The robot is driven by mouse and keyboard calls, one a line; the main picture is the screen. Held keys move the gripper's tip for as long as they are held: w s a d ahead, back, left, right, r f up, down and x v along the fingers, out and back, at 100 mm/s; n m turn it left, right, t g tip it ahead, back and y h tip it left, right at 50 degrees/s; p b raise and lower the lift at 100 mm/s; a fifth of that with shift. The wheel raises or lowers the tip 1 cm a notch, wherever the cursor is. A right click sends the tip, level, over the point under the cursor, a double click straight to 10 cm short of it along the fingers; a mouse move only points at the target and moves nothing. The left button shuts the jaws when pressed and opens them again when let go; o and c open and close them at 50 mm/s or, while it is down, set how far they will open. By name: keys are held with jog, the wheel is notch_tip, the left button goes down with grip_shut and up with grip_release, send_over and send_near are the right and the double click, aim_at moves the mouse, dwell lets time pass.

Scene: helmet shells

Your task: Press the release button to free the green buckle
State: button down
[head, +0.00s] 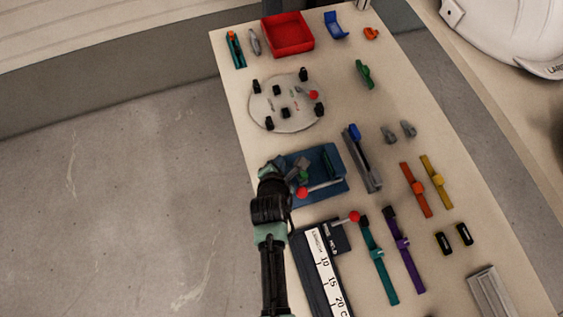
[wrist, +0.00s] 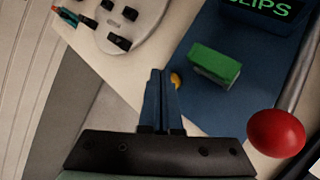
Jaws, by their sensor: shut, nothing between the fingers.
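A green block (wrist: 213,66), which looks like the green buckle, lies on the blue base plate (wrist: 202,105) in the wrist view. It also shows as a small green piece (head: 303,176) in the head view. A small yellow-orange round piece (wrist: 176,79), perhaps the release button, is beside the block's left end, partly hidden by my fingers. My gripper (wrist: 162,74) is shut and empty, its fingertips right beside the yellow piece. I cannot tell whether they touch it. In the head view my gripper (head: 292,168) is over the plate's left part.
A red lever knob (wrist: 276,133) stands close right of my gripper. A dark bin marked CLIPS (wrist: 270,10) is behind the block. A round white plate with black blocks (head: 287,103) is beyond. Straps (head: 378,260) and a ruler board (head: 325,270) lie nearer.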

jog(key=shift+f, duration=0.4)
jog(key=shift+f+b, duration=0.45)
jog(key=shift+f, duration=0.05)
dwell(0.5)
dwell(0.3)
jog(key=shift+r+p, duration=0.9)
jog(key=shift+p, duration=0.1)
jog(key=shift+r, duration=0.1)
notch_tip(320, 180, up, 5)
jog(key=p, duration=0.5)
dwell(0.4)
